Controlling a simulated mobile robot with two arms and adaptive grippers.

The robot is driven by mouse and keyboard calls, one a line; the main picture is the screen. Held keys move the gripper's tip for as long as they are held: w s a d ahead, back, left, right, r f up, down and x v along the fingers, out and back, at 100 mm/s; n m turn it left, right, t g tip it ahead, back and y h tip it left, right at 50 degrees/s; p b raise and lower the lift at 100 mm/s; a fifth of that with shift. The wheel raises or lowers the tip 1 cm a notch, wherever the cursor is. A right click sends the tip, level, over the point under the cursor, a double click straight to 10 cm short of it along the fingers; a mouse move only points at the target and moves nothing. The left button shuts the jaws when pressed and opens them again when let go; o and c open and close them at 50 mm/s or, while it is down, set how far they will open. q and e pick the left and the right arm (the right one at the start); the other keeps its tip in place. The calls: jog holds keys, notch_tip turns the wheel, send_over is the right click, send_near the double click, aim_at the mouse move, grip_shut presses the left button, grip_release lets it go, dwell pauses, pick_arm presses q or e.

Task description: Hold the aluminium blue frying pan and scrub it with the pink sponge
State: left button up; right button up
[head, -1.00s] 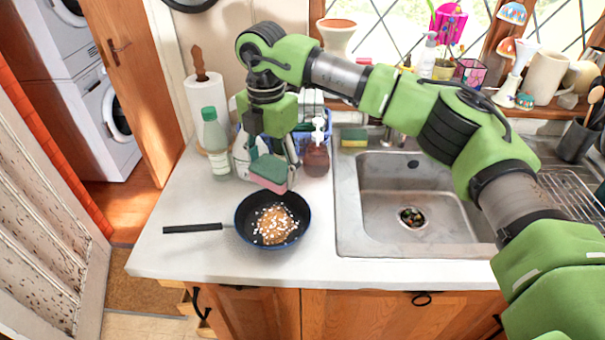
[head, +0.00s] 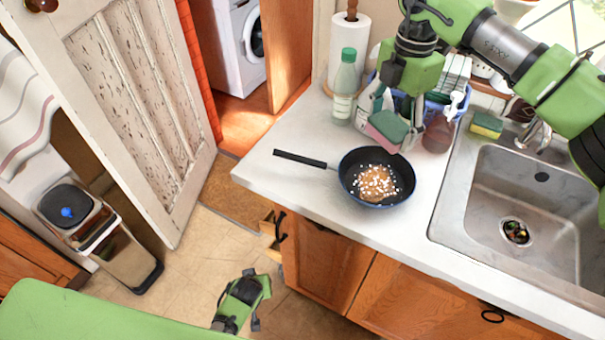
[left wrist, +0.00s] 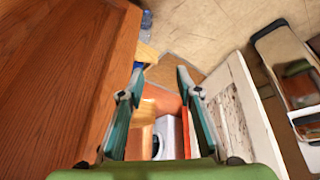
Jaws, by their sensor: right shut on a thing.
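The blue frying pan (head: 400,190) lies on the white counter, its black handle (head: 300,159) pointing left. Brown residue with white bits (head: 374,182) covers its middle. My right gripper (head: 388,128) is shut on the pink sponge (head: 382,140), which has a green top, and holds it just behind the pan. The sponge appears apart from the pan. My left gripper (head: 262,295) is low over the floor, in front of the cabinets and away from the pan. In the left wrist view its two fingers (left wrist: 160,85) are spread with nothing between them.
A green-capped bottle (head: 344,90), a paper towel roll (head: 348,45) and a soap bottle (head: 440,130) stand behind the pan. A yellow-green sponge (head: 486,124) sits by the sink (head: 520,190). A drawer (head: 268,228) stands slightly open. A bin (head: 115,255) stands at left.

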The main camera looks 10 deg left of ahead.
pick_arm(q)
jog(key=w+a+r+n+t+y, duration=0.1)
jog(key=w+r+n, duration=0.15)
jog(key=r, duration=0.35)
jog(key=w+a+r+n, duration=0.1)
jog(key=w+r+n, duration=0.1)
jog(key=w+r, duration=0.3)
jog(key=w+a+r+n+t+y, duration=0.1)
jog(key=w+a+r+n, duration=0.1)
jog(key=r, duration=0.4)
notch_tip(320, 180, up, 25)
jog(key=n+t+h, duration=0.1)
jog(key=n+t, duration=0.4)
jog(key=n, duration=0.1)
send_over(302, 161)
jog(key=s+d, duration=0.2)
jog(key=s, duration=0.7)
pick_arm(e)
jog(key=shift+s, duration=0.1)
pick_arm(q)
jog(key=x, duration=1.1)
jog(key=shift+w+a+f, duration=0.1)
jog(key=shift+w+f, duration=0.1)
jog(key=shift+f, duration=0.1)
